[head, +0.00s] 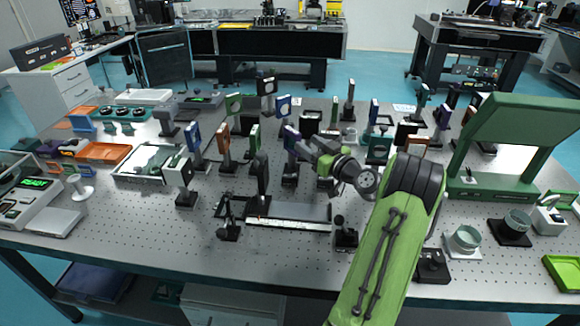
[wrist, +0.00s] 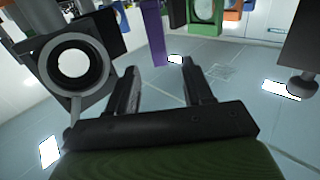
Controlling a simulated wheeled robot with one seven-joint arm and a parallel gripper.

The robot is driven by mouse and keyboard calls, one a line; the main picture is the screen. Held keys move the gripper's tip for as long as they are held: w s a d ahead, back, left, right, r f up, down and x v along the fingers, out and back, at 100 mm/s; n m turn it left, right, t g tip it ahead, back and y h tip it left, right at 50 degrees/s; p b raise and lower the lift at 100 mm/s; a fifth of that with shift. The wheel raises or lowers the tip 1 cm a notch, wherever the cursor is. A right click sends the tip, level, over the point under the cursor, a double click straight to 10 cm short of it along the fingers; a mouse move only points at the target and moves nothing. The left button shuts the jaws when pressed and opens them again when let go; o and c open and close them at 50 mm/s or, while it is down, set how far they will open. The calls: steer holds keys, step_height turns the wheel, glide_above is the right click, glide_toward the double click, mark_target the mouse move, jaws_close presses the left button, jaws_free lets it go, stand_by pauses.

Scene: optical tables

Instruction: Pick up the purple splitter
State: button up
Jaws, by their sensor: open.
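The purple splitter, as far as I can tell, is the upright purple plate (head: 291,138) on a dark post near the middle of the table in the head view. A purple plate also shows in the wrist view (wrist: 153,36), just beyond the fingertips and lined up with the gap between them. My gripper (wrist: 161,72) is open, with nothing between its fingers. In the head view my gripper (head: 308,149) is close to the purple plate's right side, partly hidden among the mounts.
A dark mount with a round white opening (wrist: 74,63) stands close to the left finger in the wrist view. Several post-mounted optics crowd around, including an orange-brown one (head: 224,141) and a blue one (head: 195,139). A green frame (head: 515,120) stands at the right.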

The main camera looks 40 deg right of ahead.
mark_target(299, 137)
steer(key=w, duration=0.6)
steer(key=shift+w+d, duration=0.3)
steer(key=shift+d, duration=0.1)
steer(key=shift+s, duration=0.1)
steer(key=shift+c, duration=0.3)
jaws_close()
steer(key=shift+r, duration=0.1)
stand_by(0.3)
